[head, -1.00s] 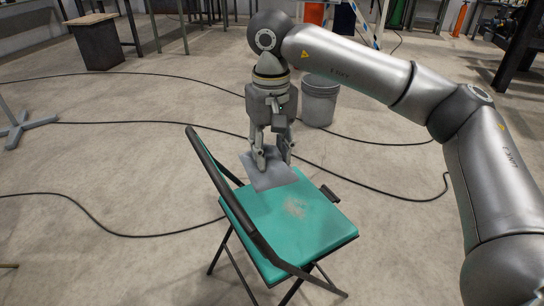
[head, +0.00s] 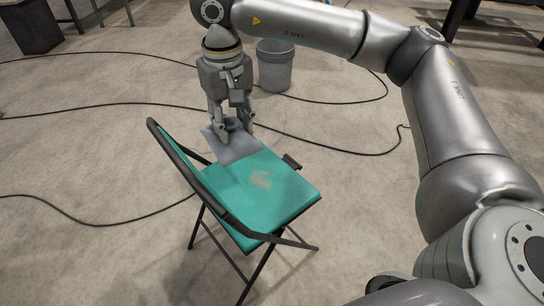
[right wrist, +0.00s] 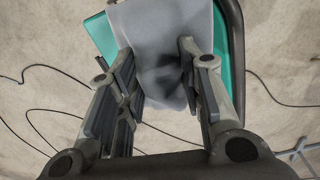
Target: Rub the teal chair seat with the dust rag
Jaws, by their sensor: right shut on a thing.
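The teal chair seat (head: 285,200) belongs to a dark-framed folding chair and has a pale dusty patch (head: 261,180) near its middle. The grey dust rag (head: 233,147) hangs below my right gripper (head: 234,130) at the far edge of the seat and overlaps it in the picture. I cannot tell whether it presses on the seat. My right gripper is shut on the rag. In the right wrist view, the rag (right wrist: 165,25) is between the fingers and covers much of the seat (right wrist: 101,35). My left gripper is not in view.
The chair's dark backrest frame (head: 172,150) rises on the seat's left side. A grey bucket (head: 274,68) stands on the floor behind my right gripper. Black cables (head: 110,104) run across the floor. Open concrete floor surrounds the chair.

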